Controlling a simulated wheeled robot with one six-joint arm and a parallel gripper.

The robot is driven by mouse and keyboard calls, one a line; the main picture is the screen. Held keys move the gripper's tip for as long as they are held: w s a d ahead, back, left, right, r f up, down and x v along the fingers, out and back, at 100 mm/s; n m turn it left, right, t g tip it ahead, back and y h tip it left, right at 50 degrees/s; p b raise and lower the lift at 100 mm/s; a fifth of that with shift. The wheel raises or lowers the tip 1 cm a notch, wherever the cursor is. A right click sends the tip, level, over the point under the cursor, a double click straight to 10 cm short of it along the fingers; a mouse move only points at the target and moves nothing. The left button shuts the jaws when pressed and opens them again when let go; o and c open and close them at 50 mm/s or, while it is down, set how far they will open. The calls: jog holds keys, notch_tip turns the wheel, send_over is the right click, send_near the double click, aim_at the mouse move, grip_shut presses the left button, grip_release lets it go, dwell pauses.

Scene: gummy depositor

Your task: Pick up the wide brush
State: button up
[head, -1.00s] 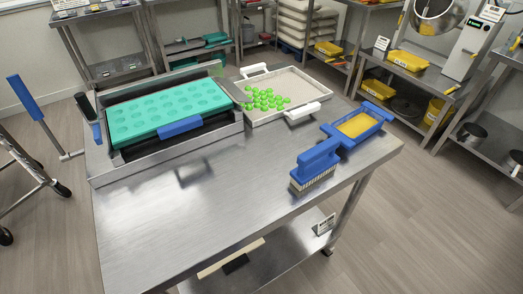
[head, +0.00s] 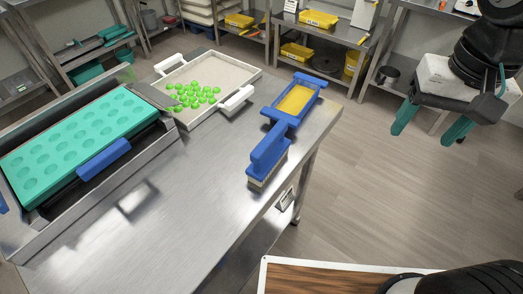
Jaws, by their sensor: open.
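The wide brush (head: 267,160) has a blue handle and pale bristles. It stands bristles down on the steel table (head: 190,215), near the table's right edge in the head view. My gripper (head: 420,128) is at the upper right, with its two teal fingers spread apart and nothing between them. It is out over the floor, well to the right of the brush and clear of the table.
A blue tray with yellow content (head: 295,99) stands just behind the brush. A white-handled tray (head: 237,75) holds several green balls (head: 197,94). A teal mould (head: 80,140) sits in a metal frame at the left. The table's front middle is clear.

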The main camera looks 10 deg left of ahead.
aim_at(270, 138)
jog(key=w+a+f+m, duration=0.1)
jog(key=w+a+f, duration=0.1)
jog(key=a, duration=0.6)
jog(key=w+a+f+m, duration=0.1)
jog(key=w+a+f, duration=0.1)
jog(key=a, duration=0.6)
jog(key=w+a+f+m+g, duration=0.1)
jog(key=w+a+f, duration=0.1)
jog(key=a, duration=0.6)
jog(key=shift+w+f+m, duration=0.15)
jog(key=shift+f+m, duration=0.15)
jog(key=shift+f, duration=0.6)
jog(key=f, duration=0.7)
jog(key=shift+s+a, duration=0.25)
jog(key=shift+s, duration=0.05)
jog(key=shift+f, duration=0.45)
jog(key=c, duration=1.4)
